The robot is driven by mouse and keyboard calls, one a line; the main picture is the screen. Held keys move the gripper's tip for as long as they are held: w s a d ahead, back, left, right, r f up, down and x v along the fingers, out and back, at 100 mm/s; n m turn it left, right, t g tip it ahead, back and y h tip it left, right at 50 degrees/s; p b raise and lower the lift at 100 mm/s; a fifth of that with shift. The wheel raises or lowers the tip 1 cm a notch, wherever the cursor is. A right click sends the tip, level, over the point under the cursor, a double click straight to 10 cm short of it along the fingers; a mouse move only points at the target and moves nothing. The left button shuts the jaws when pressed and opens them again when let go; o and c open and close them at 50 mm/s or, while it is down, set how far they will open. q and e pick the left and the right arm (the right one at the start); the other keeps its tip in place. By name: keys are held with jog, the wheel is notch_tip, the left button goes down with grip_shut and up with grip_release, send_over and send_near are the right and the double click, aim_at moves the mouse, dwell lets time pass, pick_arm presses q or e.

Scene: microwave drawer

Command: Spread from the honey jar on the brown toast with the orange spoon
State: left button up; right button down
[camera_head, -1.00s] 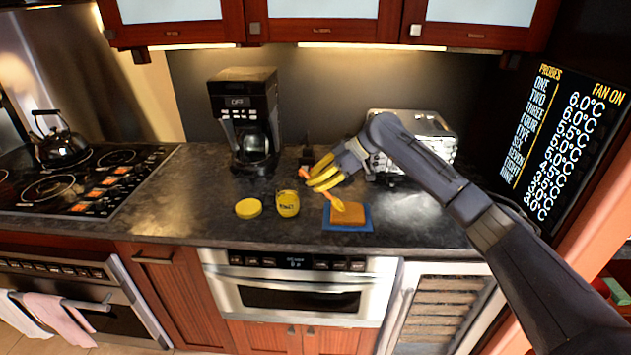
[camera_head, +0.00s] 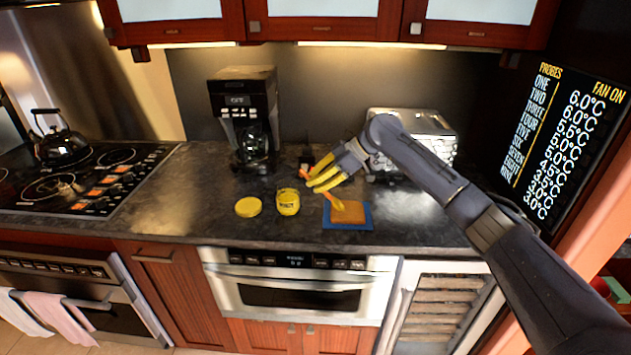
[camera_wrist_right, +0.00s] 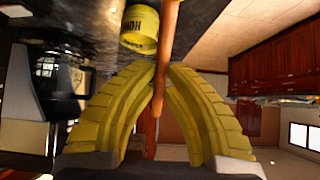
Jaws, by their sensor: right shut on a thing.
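The brown toast (camera_head: 349,213) lies on a blue square mat (camera_head: 362,225) near the counter's front. The yellow honey jar (camera_head: 287,202) stands open to its left, with its round yellow lid (camera_head: 248,207) lying flat further left. My right gripper (camera_head: 312,181) is shut on the orange spoon (camera_head: 328,195); the spoon slants down and its lower end is over the toast's left part. I cannot tell whether it touches. In the right wrist view the spoon (camera_wrist_right: 166,50) runs between the yellow fingers (camera_wrist_right: 158,88), with the jar (camera_wrist_right: 139,29) behind. My left gripper is out of view.
A coffee maker (camera_head: 245,115) stands at the back, left of the jar. A silver toaster (camera_head: 432,128) stands behind my right arm. A cooktop with a black kettle (camera_head: 60,140) is at the left. The counter left of the lid is clear.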

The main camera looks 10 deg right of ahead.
aim_at(328, 192)
jog(key=shift+f, duration=1.05)
dwell(1.4)
jog(key=shift+d, duration=0.2)
jog(key=shift+s+d+r, duration=0.1)
jog(key=shift+s+d, duration=0.1)
jog(key=shift+d, duration=0.4)
jog(key=shift+s+d, duration=0.15)
jog(key=shift+d, duration=0.45)
jog(key=shift+d, duration=0.1)
jog(key=shift+s+d, duration=0.15)
jog(key=shift+d, duration=0.45)
jog(key=shift+s+d, duration=0.15)
jog(key=shift+d, duration=0.45)
jog(key=shift+a, duration=0.2)
jog(key=shift+w+a, duration=0.2)
jog(key=shift+a, duration=0.4)
jog(key=shift+w+a, duration=0.15)
jog(key=shift+a, duration=0.4)
